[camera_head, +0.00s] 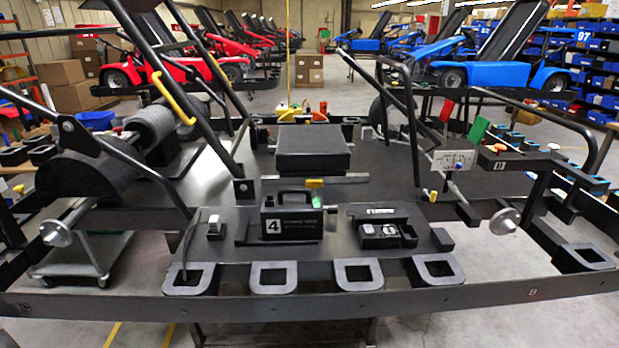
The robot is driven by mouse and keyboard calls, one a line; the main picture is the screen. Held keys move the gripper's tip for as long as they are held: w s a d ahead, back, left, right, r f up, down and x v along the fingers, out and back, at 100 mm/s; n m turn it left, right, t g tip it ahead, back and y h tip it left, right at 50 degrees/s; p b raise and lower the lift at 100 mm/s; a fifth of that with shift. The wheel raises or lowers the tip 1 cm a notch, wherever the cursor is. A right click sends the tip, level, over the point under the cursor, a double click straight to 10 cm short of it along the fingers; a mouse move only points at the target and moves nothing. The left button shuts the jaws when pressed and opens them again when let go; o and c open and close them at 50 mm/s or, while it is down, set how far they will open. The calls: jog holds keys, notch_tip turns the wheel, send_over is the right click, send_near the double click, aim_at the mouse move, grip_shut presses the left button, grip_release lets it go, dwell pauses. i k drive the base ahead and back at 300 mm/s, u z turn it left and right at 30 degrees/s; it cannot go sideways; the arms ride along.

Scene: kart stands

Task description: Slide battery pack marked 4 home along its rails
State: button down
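The battery pack marked 4 (298,223) is a dark box with a white label reading 4 on its front left and a handle on top. It stands upright on a dark plate (345,245) in the middle of the kart frame. A green part with a yellow top (316,192) stands at its upper right edge; I cannot tell whether they touch. Low dark strips lie beside the pack, but I cannot make out clear rails or how far it sits along them. My gripper is not in view.
A low dark tray with small parts (383,232) lies just right of the pack. A larger black box (313,148) stands behind it. Several open loops (274,278) line the front beam (400,302). Slanted bars (410,110) rise at both sides.

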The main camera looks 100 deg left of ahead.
aim_at(281, 219)
jog(key=z, duration=0.5)
jog(key=i, duration=0.15)
jog(key=u, duration=2.85)
jog(key=i, duration=0.1)
jog(key=u, duration=1.05)
jog(key=k, duration=0.55)
jog(key=u, duration=0.3)
jog(key=i, duration=1.6)
jog(key=z, duration=0.25)
